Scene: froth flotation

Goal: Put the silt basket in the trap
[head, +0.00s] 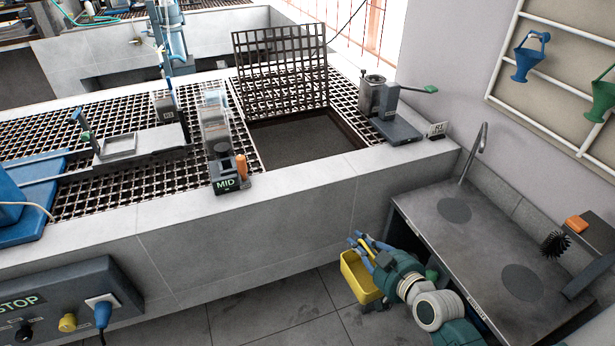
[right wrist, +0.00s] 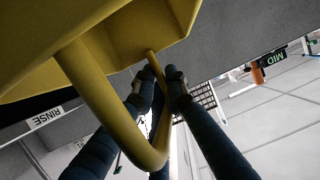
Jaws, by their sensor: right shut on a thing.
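The yellow silt basket (head: 358,277) hangs from my right gripper (head: 366,243) in the head view. It is in front of the grey bench wall, left of the sink counter and above the floor tiles. In the right wrist view, the fingers of my right gripper (right wrist: 160,82) are closed on the curved handle of the basket (right wrist: 95,50). I cannot tell whether this is the trap. My left gripper does not show.
The bench's pale front ledge (head: 300,178) stands between the basket and the opening. A MID block (head: 229,178) is left of the opening, a metal cup device (head: 385,105) right of it. The sink counter (head: 480,235) with a tap (head: 475,150) is at right.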

